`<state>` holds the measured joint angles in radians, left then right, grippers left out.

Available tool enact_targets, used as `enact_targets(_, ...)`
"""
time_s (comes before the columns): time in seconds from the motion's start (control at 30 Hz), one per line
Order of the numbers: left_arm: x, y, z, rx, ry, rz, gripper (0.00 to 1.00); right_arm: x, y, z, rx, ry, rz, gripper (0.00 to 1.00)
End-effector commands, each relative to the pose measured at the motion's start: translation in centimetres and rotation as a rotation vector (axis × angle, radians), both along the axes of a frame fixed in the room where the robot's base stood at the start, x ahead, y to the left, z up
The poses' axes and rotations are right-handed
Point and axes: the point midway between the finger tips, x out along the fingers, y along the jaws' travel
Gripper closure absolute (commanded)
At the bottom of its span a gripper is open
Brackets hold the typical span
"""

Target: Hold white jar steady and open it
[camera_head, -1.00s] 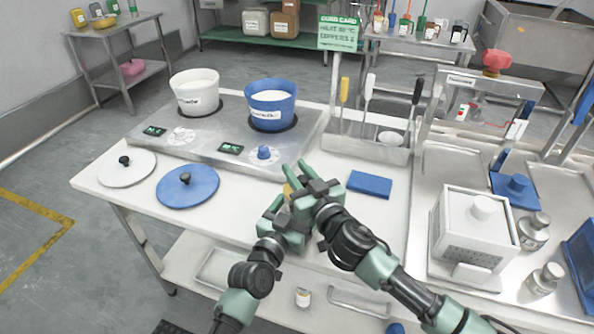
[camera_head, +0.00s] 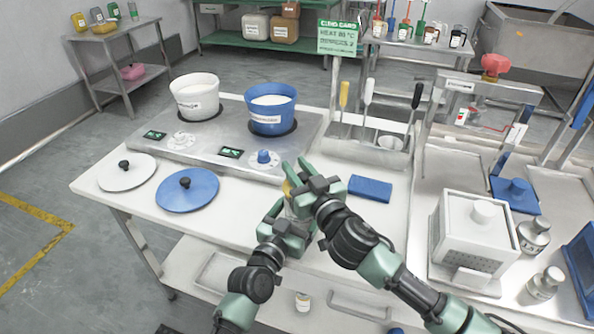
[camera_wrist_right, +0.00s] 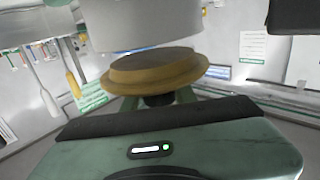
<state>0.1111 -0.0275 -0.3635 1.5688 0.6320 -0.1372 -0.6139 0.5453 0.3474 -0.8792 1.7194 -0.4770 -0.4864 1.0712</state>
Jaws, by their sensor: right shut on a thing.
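The white jar is mostly hidden by my grippers in the head view; its yellow lid (camera_head: 287,187) shows as a small patch. In the right wrist view the white jar (camera_wrist_right: 150,24) is large at the top, with the round yellow-brown lid (camera_wrist_right: 155,72) against it. My right gripper (camera_head: 299,182) is shut at the lid, its fingers pointing up and left. My left gripper (camera_head: 273,213) is just below and left of it, close around where the jar is. Its grip on the jar is hidden.
A blue block (camera_head: 370,188) lies right of my grippers. A white lid (camera_head: 127,173) and a blue lid (camera_head: 187,190) lie at left. Behind stand a white pot (camera_head: 195,99) and a blue pot (camera_head: 270,108) on the hob. A white perforated box (camera_head: 470,243) stands at right.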

Motion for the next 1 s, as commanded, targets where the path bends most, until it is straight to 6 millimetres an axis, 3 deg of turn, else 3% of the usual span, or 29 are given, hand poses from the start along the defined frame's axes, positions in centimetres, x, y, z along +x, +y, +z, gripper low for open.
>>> enact_targets(0.27, 0.0, 0.0, 0.1, -0.001, -0.003, 0.001, 0.93, 0.0, 0.0, 0.1, -0.001, 0.0, 0.0, 1.0)
enact_targets(0.6, 0.0, 0.0, 0.1, -0.001, -0.003, 0.001, 0.93, 0.0, 0.0, 3.6, 0.001, -0.003, 0.0, 1.0)
enact_targets(0.9, 0.0, 0.0, 0.1, -0.001, -0.003, 0.001, 0.93, 0.0, 0.0, 4.0, 0.0, 0.001, -0.001, 1.0)
enact_targets(0.93, 0.0, 0.0, 0.1, -0.001, -0.003, 0.0, 0.12, 0.0, 0.0, 4.0, 0.0, 0.001, -0.001, 1.0)
enact_targets(1.0, 0.0, 0.0, 0.1, -0.001, -0.002, 0.0, 0.0, 0.0, 0.0, 4.0, 0.0, 0.001, -0.001, 1.0)
